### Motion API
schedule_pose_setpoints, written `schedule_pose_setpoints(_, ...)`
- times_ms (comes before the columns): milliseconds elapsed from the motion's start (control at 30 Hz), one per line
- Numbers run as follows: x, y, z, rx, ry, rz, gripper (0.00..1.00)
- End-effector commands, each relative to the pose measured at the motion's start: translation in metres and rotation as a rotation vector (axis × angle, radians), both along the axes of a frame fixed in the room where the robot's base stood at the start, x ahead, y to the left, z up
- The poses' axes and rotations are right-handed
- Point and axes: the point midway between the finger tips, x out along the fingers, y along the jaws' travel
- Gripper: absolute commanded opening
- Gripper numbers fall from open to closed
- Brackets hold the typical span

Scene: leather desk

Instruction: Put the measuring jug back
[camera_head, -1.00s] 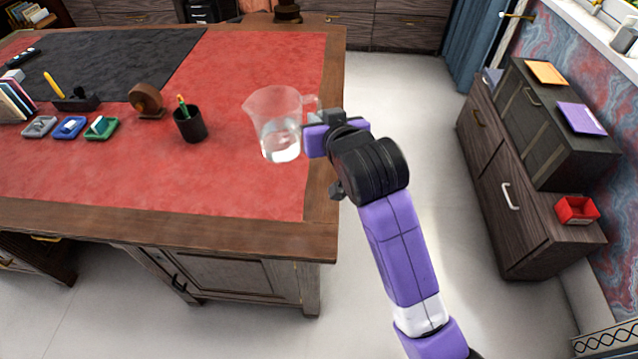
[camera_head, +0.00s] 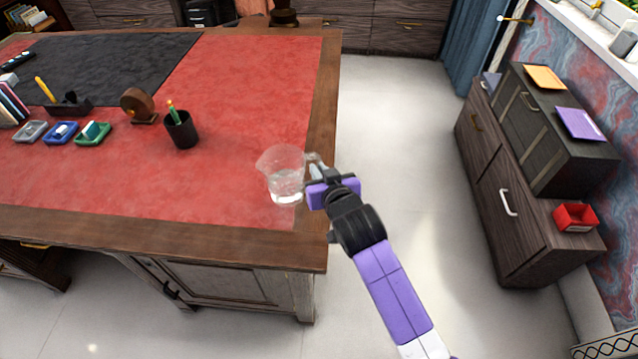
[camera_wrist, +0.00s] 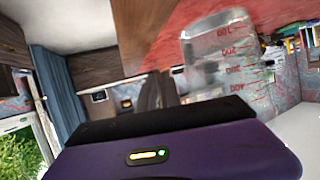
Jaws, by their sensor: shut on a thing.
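The clear measuring jug (camera_head: 284,176) shows near the right front corner of the red-topped desk (camera_head: 240,110). It looks upright and has some clear content low in it. My gripper (camera_head: 317,184) is shut on the jug at its handle side, on the right. In the wrist view the jug (camera_wrist: 228,60) shows red scale marks, and my purple gripper body fills the lower part. I cannot tell whether the jug's base touches the desk. The fingertips are partly hidden.
A black pen cup (camera_head: 181,130) and a round wooden item (camera_head: 139,105) stand left of the jug. Small trays, one green (camera_head: 92,133), lie further left. A dark cabinet (camera_head: 520,180) with a red box (camera_head: 575,217) stands at the right. Floor between is clear.

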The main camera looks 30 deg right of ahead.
Motion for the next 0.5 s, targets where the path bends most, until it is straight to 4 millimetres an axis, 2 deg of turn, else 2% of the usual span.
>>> schedule_pose_setpoints(167,0.0,0.0,-0.011,-0.001,-0.002,0.0,0.0)
schedule_pose_setpoints(400,0.0,0.0,-0.043,-0.001,-0.002,0.0,0.0)
schedule_pose_setpoints(500,0.001,0.0,-0.047,-0.001,-0.004,0.001,0.0)
